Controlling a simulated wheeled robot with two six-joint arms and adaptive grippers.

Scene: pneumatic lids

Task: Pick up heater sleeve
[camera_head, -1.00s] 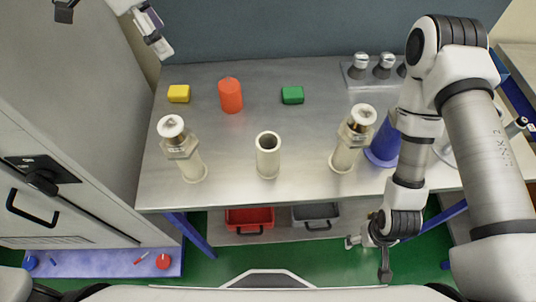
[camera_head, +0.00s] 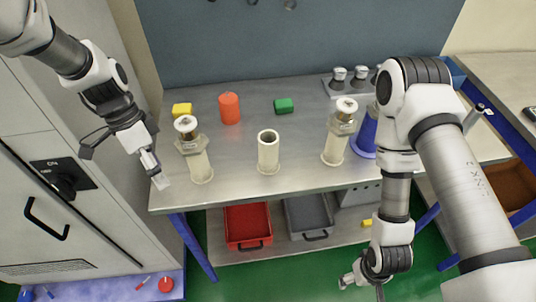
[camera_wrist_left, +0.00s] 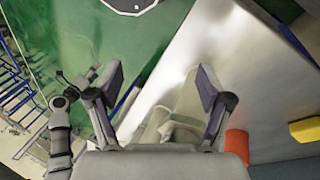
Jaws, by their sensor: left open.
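A cream, hollow, open-topped sleeve (camera_head: 268,155) stands upright mid-table. It looks like the heater sleeve, though I cannot be sure. Two cream cylinders with metal-and-white tops stand upright on either side: the left capped cylinder (camera_head: 198,158) and the right capped cylinder (camera_head: 338,142). My left gripper (camera_head: 126,166) is open and empty at the table's left edge, left of the left capped cylinder and apart from the sleeve. In the left wrist view a pale cylinder (camera_wrist_left: 182,122) shows beyond the open fingers. My right gripper (camera_head: 362,276) hangs low before the table; its jaws are unclear.
A red cylinder (camera_head: 229,108), a yellow block (camera_head: 182,110) and a green block (camera_head: 284,106) lie behind. A blue cone-like stand (camera_head: 366,135) is partly hidden by my right arm. A grey cabinet (camera_head: 60,190) borders the left. A red bin (camera_head: 247,224) and grey bin (camera_head: 309,215) sit below.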

